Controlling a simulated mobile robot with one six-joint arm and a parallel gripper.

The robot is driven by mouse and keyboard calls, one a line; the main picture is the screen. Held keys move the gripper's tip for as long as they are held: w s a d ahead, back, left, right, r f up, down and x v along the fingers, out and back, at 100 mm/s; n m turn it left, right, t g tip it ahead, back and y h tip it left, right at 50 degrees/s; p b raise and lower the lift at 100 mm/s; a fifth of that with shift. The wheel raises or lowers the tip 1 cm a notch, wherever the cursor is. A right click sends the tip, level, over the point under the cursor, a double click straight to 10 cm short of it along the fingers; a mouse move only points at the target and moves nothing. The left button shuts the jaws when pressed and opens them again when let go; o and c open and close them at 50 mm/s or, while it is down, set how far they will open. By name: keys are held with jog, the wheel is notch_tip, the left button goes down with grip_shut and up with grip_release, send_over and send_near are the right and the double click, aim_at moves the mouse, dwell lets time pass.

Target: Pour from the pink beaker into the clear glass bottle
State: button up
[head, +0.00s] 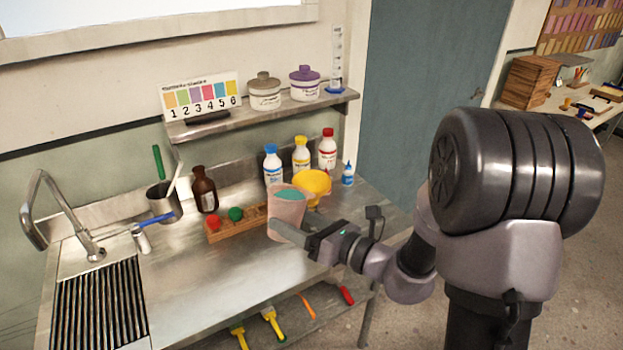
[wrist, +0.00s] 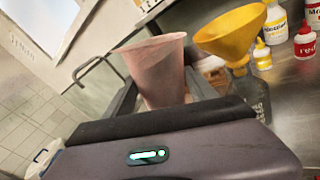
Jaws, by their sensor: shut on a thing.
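The pink beaker (head: 287,214) is held above the steel counter, with teal liquid showing inside it in the head view. It looks close to upright; a slight tilt is hard to judge. My gripper (head: 290,232) is shut on it, and the beaker stands between the fingers in the wrist view (wrist: 157,72). A yellow funnel (head: 313,184) is just right of the beaker, apart from it in the wrist view (wrist: 232,36). The clear glass bottle (wrist: 256,97) is under the funnel, its spout at the bottle's neck. The bottle is mostly hidden in the head view.
Blue-, yellow- and red-capped bottles (head: 300,155) stand behind, with a small blue-capped bottle (head: 348,175) to the right. A wooden rack (head: 235,228) with red and green stoppers, a brown bottle (head: 204,190) and a metal pot (head: 163,203) are left. The front counter is clear.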

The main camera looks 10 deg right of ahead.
aim_at(299, 193)
jog(key=shift+w+d+r+m+p, duration=0.4)
jog(key=shift+r+m+p, duration=0.25)
jog(key=shift+p, duration=0.85)
jog(key=shift+r+m+p, duration=0.25)
jog(key=shift+p, duration=0.2)
jog(key=shift+w+d+r+m+p, duration=0.2)
jog(key=shift+r+m+p, duration=0.15)
jog(key=shift+r+p, duration=0.7)
jog(key=shift+w+d+r+m+p, duration=0.1)
jog(key=shift+w+r+m+p, duration=0.2)
jog(key=shift+r+p, duration=0.75)
jog(key=shift+d+r+m+g+p, duration=0.1)
jog(key=shift+m+g+p, duration=0.3)
jog(key=shift+m+p, duration=0.95)
dwell(1.0)
jog(key=shift+p, duration=0.9)
dwell(0.7)
